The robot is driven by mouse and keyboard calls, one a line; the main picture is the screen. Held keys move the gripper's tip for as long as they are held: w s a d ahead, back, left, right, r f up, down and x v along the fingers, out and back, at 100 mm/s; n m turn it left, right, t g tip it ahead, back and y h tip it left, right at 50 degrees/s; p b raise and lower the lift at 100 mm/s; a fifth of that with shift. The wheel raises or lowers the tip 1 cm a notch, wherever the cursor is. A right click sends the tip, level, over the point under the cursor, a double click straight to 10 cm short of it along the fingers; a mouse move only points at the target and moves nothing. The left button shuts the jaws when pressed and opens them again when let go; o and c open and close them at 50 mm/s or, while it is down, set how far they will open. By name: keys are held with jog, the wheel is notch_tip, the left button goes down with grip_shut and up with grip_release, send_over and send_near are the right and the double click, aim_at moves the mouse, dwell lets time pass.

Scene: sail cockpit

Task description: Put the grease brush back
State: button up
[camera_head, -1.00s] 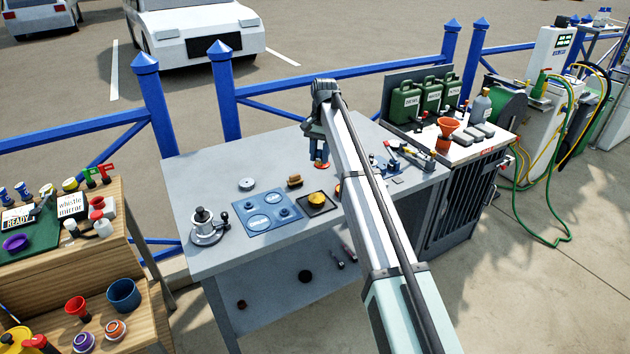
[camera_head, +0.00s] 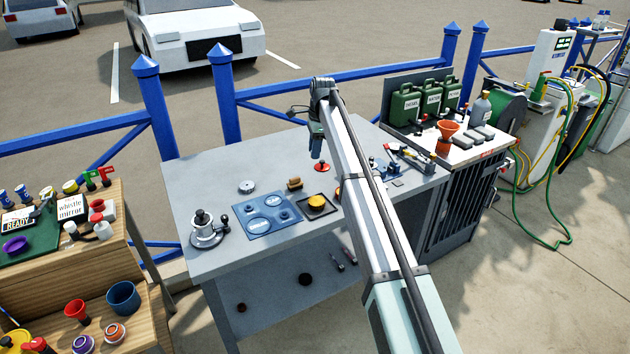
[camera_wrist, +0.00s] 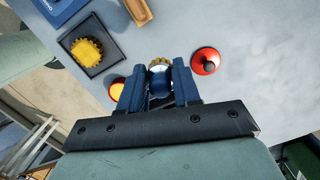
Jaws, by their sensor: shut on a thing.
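My gripper (camera_wrist: 160,88) is shut on a small blue piece with a pale band and a ruffled yellow-tan end (camera_wrist: 160,64), which looks like the grease brush. In the head view my gripper (camera_head: 316,147) hangs above the back middle of the grey workbench (camera_head: 225,170). The held piece is hard to make out there. A red disc with a dark knob (camera_wrist: 206,61) lies on the bench to the right of the fingers in the wrist view; it also shows in the head view (camera_head: 322,167). No marked place for the brush can be told.
A red-and-yellow piece (camera_wrist: 117,91) lies left of the fingers. The bench's back left is clear.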

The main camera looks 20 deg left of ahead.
aim_at(314, 182)
jog(key=shift+f, duration=4.9)
jog(key=shift+f, duration=0.15)
jog(key=o, duration=1)
jog(key=r, duration=0.4)
jog(key=d+r, duration=0.1)
jog(key=r, duration=0.7)
jog(key=shift+w+d+r, duration=0.1)
jog(key=shift+w+d, duration=0.05)
jog(key=shift+w, duration=0.1)
